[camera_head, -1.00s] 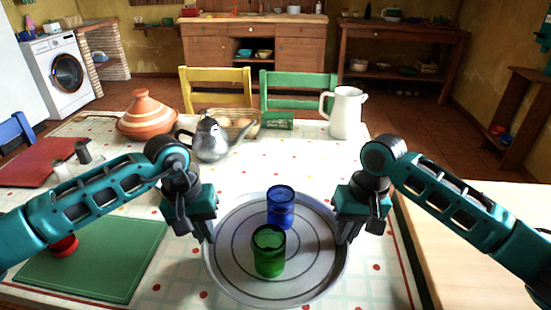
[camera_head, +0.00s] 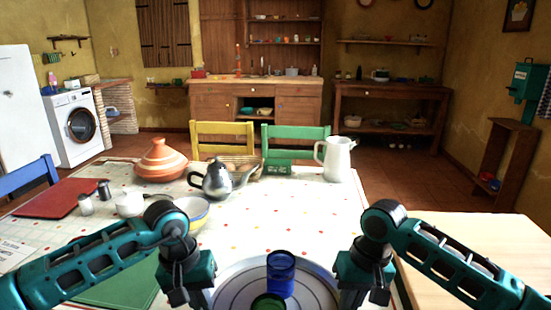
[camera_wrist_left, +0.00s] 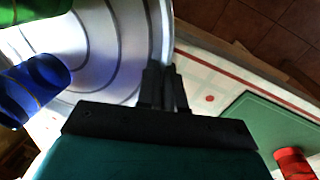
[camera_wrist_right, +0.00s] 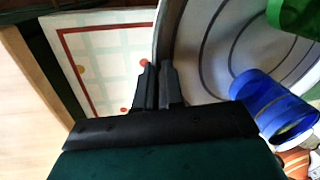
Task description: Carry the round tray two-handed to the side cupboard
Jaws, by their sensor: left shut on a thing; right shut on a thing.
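The round grey tray (camera_head: 230,285) with dark rings is at the bottom of the head view, its near part cut off. A blue cup (camera_head: 281,262) and a green cup (camera_head: 268,302) stand on it, close together. My left gripper (camera_head: 205,298) is shut on the tray's left rim, and the left wrist view shows its fingers (camera_wrist_left: 165,88) at the rim. My right gripper (camera_head: 348,298) is shut on the right rim, with its fingers (camera_wrist_right: 158,88) there in the right wrist view. I cannot tell how high the tray is above the tablecloth.
A teapot (camera_head: 218,180), tagine (camera_head: 161,162), white jug (camera_head: 336,160) and bowl (camera_head: 193,213) stand beyond the tray. A green board (camera_head: 115,290) lies left. A pale wooden top (camera_head: 480,235) is at right. Wooden cupboards (camera_head: 210,103) and a side table (camera_head: 390,93) line the back.

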